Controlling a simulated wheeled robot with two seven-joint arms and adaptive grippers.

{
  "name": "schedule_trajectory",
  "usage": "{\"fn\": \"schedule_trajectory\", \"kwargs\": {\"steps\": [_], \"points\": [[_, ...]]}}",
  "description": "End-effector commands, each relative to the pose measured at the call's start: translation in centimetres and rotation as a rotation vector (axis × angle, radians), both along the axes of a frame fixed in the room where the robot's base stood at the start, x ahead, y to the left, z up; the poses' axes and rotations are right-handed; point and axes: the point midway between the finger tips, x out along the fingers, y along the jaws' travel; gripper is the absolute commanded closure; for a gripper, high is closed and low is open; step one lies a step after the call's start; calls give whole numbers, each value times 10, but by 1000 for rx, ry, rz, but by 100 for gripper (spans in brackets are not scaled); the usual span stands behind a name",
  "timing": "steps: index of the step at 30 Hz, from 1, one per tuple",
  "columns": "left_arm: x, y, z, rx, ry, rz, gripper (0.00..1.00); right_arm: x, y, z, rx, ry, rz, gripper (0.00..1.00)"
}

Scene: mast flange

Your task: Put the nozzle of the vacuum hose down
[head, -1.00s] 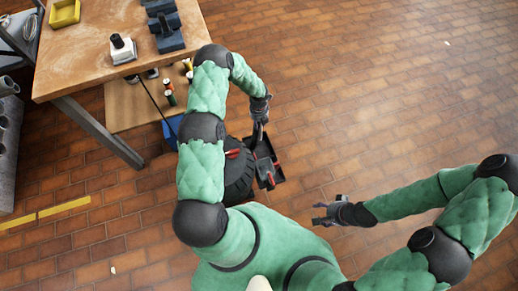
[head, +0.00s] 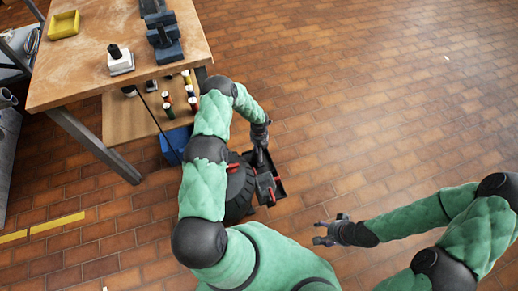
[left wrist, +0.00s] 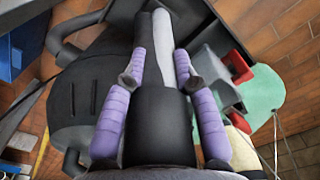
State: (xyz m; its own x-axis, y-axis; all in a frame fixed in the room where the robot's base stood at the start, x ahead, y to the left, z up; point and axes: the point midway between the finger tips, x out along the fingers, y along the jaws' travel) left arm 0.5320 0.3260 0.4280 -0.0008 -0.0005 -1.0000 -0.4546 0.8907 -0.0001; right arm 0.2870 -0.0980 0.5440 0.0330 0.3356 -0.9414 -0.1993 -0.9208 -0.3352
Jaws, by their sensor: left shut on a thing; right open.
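My left gripper (head: 260,150) is shut on the nozzle of the vacuum hose, a dark tube with a light grey side (left wrist: 160,50). In the left wrist view its purple fingers (left wrist: 160,75) lie on both sides of the tube. The black vacuum with red parts (head: 240,186) stands on the floor just below this gripper in the head view. Its dark round body (left wrist: 80,115) fills the left of the wrist view. Whether the nozzle touches the vacuum or floor, I cannot tell. My right gripper (head: 322,232) is open and empty, over bare floor.
A wooden workbench (head: 90,75) stands at the upper left, with a yellow tray (head: 64,24), a white block (head: 120,62) and dark blue-grey blocks on it. A lower shelf (head: 132,112) holds small bottles. A blue box (head: 176,142) is beside the vacuum. The brick floor at right is clear.

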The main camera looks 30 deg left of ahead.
Motion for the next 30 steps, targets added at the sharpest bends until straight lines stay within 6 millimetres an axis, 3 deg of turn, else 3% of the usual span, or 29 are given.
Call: {"fn": "schedule_trajectory", "kwargs": {"steps": [14, 15, 17, 30], "points": [[1, 1, -8, 1, -3, 0, 100, 0, 0, -6, 0, 0, 0, 38], [1, 1, -8, 1, -2, 0, 63, 0, 0, -5, 0, 0, 0, 38], [1, 1, -8, 1, -2, 0, 47, 0, 0, -5, 0, 0, 0, 38], [0, 0, -7, 0, 0, 0, 47, 0, 0, -2, 0, 0, 0, 38]]}}
